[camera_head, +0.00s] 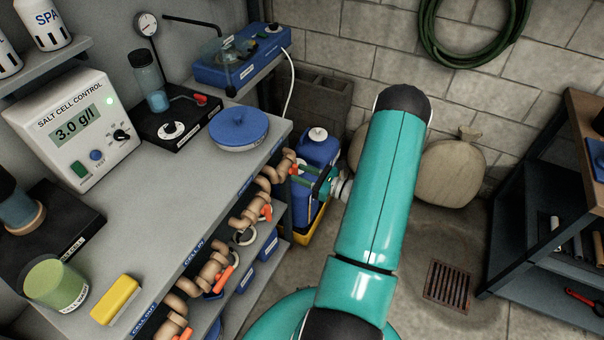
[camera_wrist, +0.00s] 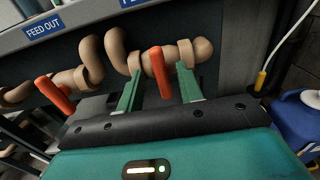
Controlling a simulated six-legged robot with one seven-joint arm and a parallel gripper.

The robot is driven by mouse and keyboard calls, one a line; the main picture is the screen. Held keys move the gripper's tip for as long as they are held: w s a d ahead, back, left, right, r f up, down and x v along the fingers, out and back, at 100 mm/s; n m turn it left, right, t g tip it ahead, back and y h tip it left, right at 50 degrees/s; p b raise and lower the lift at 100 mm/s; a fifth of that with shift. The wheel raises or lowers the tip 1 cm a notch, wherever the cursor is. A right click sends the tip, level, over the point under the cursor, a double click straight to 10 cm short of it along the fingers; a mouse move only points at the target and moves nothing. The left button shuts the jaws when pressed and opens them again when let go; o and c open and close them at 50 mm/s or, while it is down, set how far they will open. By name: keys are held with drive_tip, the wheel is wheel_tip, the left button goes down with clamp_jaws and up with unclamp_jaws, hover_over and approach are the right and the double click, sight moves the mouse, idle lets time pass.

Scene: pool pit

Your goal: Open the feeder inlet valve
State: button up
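The feeder inlet valve, at the right end of the pipe row in the wrist view, is a tan pipe body (camera_wrist: 183,53) with an orange lever (camera_wrist: 160,72). A blue label (camera_wrist: 131,3) above it is cut off, so its wording is hidden. The lever hangs down, roughly across the pipe. My gripper (camera_wrist: 159,71) is open, one green finger on each side of the lever, with visible gaps to both. In the head view my gripper (camera_head: 308,174) is at the far end of the bench front, beside the orange lever (camera_head: 293,168); my arm partly hides it.
More orange levers (camera_head: 223,279) line the bench front. A blue container (camera_head: 312,165) stands close behind my gripper, with a white hose (camera_head: 291,85) nearby. Open floor with a drain (camera_head: 449,286) lies right.

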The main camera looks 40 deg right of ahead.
drive_tip(key=shift+w, duration=0.25)
drive_tip(key=shift+c, duration=0.5)
clamp_jaws()
